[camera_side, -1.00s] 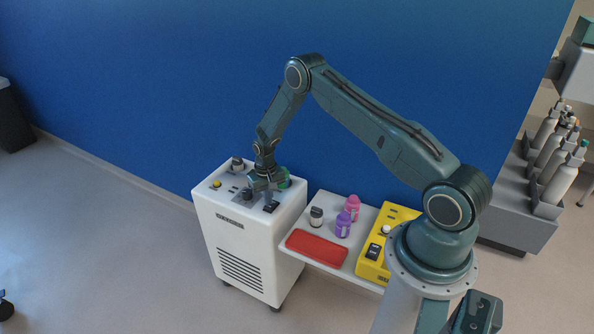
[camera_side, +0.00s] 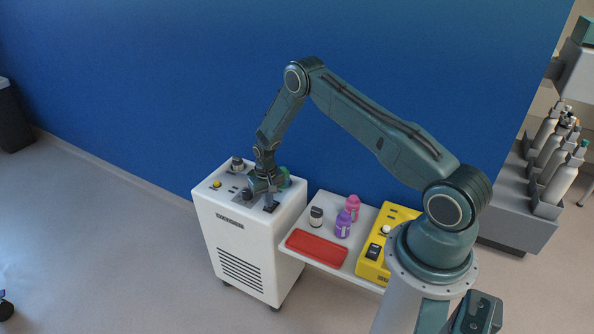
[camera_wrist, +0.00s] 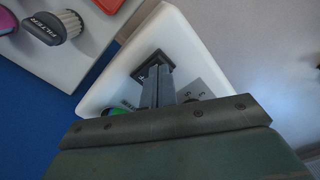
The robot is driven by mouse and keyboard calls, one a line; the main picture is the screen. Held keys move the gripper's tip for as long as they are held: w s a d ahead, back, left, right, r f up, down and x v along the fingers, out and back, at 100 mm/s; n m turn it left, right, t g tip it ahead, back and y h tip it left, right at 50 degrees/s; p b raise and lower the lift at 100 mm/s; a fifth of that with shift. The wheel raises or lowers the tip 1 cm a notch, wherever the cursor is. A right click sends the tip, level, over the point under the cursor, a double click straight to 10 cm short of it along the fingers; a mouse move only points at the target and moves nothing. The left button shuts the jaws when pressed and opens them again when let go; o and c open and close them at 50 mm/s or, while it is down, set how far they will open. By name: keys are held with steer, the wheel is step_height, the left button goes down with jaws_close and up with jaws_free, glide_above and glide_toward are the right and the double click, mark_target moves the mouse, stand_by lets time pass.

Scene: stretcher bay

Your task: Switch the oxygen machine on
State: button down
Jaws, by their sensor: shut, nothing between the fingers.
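The oxygen machine (camera_side: 220,225) is a white cabinet with a dark vent grille on its front, against the blue wall. Its top carries a black rocker switch (camera_side: 271,208) near the front right corner. My gripper (camera_side: 268,202) points down over this switch, its fingers shut and empty. In the wrist view the fingertips (camera_wrist: 155,78) meet or nearly meet the switch (camera_wrist: 152,66), covering part of it. A pale letter shows on its uncovered end. I cannot tell which way the switch is tipped, or whether the fingers touch it.
A yellow button (camera_side: 217,184) and a dark knob (camera_side: 237,164) sit on the machine's top.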

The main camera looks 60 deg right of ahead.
steer(key=shift+f, duration=0.25)
steer(key=shift+r, duration=3.55)
